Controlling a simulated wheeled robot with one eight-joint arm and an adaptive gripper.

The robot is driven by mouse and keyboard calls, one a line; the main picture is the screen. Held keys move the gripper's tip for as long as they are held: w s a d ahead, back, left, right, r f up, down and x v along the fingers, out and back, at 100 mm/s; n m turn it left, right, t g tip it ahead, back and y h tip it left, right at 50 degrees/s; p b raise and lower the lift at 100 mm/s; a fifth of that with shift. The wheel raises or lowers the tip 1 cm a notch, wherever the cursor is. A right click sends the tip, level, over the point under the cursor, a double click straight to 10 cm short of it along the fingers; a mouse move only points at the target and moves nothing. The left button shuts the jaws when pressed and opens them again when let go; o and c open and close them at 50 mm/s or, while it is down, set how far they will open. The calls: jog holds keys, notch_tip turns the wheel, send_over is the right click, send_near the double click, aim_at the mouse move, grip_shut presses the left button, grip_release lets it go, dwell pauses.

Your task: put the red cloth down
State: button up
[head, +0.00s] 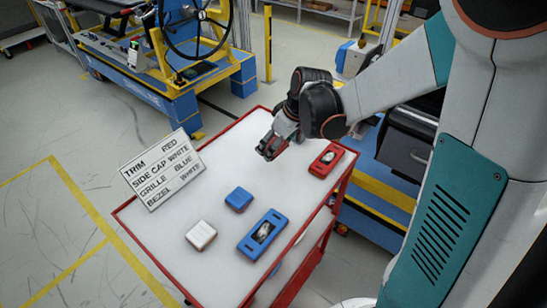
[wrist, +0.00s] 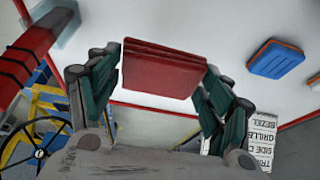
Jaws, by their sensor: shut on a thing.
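The red cloth (wrist: 163,70) shows in the wrist view as a flat, stiff-looking red rectangle with a layered edge. My gripper's green fingers stand on both sides of it and are shut on it. In the head view, my gripper (head: 270,146) is over the far part of the white cart top (head: 213,178), to the left of a red part. The cloth is mostly hidden there by the fingers. I cannot tell how high it is above the surface.
A red part with a pale insert (head: 326,160) lies near the right edge. A blue block (head: 239,199), a white block (head: 201,235) and a blue part with an insert (head: 263,234) lie nearer. A sign (head: 161,168) stands at left. White surface between them is clear.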

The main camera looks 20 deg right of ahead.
aim_at(276, 165)
jog(key=shift+f+b, duration=1)
jog(key=shift+f, duration=2)
jog(key=shift+f, duration=0.15)
jog(key=o, duration=1.1)
jog(key=p+v, duration=0.4)
jog(key=v, duration=0.8)
jog(key=shift+a, duration=0.1)
